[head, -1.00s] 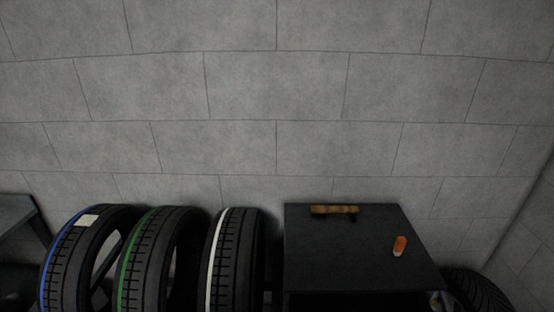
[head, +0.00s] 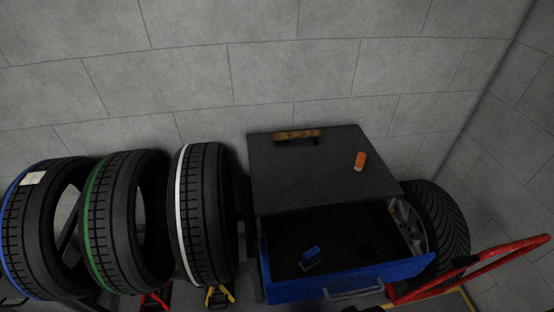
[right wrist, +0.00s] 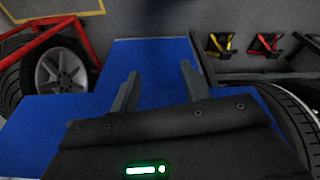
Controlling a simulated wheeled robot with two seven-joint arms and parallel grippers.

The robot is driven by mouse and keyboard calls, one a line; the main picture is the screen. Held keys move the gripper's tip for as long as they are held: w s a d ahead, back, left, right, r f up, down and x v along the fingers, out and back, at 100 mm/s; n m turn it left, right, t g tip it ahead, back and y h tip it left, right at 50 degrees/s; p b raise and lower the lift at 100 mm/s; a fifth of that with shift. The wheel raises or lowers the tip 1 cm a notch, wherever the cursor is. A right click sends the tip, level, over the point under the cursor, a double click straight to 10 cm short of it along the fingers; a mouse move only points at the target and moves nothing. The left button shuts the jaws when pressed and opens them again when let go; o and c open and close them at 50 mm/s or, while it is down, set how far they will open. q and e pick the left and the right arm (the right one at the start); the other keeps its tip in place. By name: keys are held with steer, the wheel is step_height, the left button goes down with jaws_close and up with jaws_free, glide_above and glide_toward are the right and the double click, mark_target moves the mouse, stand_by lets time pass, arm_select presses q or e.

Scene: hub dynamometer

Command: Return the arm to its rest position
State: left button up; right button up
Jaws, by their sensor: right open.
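My right gripper (right wrist: 160,76) shows in the right wrist view, open, with two grey fingers apart and nothing between them. Behind the fingers is a broad blue surface (right wrist: 160,55), which looks like part of the cabinet. Neither arm shows in the head view, and my left gripper is in no view. The dark-topped cabinet (head: 290,180) stands by the wall with its blue-fronted drawer (head: 300,290) pulled open. A small blue object (head: 310,257) lies inside the drawer.
A wooden-handled tool (head: 298,134) and an orange item (head: 360,161) lie on the cabinet top. Several upright tyres (head: 125,225) stand to its left. A wheel (head: 440,230) and a red tubular frame (head: 480,262) are to its right. Red and yellow items (head: 219,296) sit low in front.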

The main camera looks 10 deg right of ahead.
steer(key=s+d+f+g+b, duration=0.1)
steer(key=s+f+b, duration=0.25)
steer(key=f, duration=0.85)
steer(key=s+f+b, duration=0.2)
steer(key=s+f, duration=0.2)
steer(key=f, duration=0.9)
steer(key=s+d+f+b, duration=0.2)
steer(key=s+f+b, duration=0.1)
steer(key=s+f, duration=0.8)
steer(key=shift+s+f+g, duration=0.2)
steer(key=shift+s+g, duration=0.2)
